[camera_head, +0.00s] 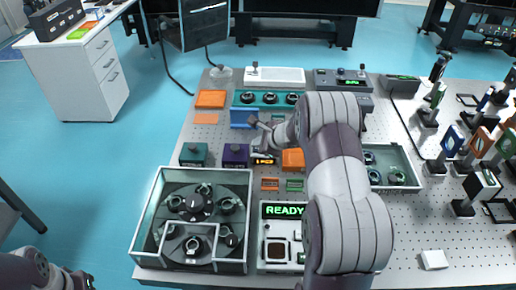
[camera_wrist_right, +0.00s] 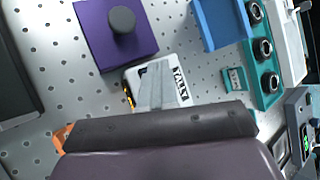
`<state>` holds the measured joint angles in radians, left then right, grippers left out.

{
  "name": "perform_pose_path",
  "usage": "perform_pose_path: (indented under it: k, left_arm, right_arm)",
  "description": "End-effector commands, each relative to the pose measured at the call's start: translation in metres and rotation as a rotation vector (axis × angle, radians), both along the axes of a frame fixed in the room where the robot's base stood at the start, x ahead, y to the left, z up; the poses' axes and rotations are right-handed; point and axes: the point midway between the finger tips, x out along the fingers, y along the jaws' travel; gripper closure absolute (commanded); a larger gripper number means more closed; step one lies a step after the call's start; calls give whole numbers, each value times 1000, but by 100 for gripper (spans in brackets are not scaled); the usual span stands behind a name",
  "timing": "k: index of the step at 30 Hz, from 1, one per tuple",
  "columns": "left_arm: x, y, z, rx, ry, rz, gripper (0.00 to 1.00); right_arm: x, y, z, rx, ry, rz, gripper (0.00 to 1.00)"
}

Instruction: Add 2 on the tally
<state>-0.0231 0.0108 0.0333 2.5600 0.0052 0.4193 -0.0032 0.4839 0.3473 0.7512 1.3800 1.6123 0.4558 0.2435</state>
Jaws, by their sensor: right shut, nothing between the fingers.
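The tally (camera_head: 264,161) is a small box with a glowing orange display, near the middle of the table in the head view. In the right wrist view, the tally (camera_wrist_right: 182,87) has a white top with the word TALLY. My right gripper (camera_wrist_right: 152,84) is shut and empty, its fingers over the tally's top and hiding part of it. I cannot tell whether the fingertips touch it. In the head view, my right gripper (camera_head: 265,150) is just behind the display, partly hidden by my arm. My left gripper is out of view; only part of that arm shows at the bottom left.
A purple block with a grey knob (camera_head: 235,154) stands just left of the tally. An orange block (camera_head: 293,160) is close on its right, and a blue tray (camera_head: 242,118) lies behind. A walled tray with a round carousel (camera_head: 160,205) stands front left. A READY panel (camera_head: 283,211) is in front.

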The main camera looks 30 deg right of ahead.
Motion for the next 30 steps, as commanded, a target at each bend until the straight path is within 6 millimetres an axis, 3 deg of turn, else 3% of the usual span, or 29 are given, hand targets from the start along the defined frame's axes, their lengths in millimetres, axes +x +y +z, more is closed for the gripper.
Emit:
perform_pose_path:
  k: [30]
  left_arm:
    - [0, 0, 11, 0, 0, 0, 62]
  right_arm:
    - [0, 0, 17, 0, 0, 0, 100]
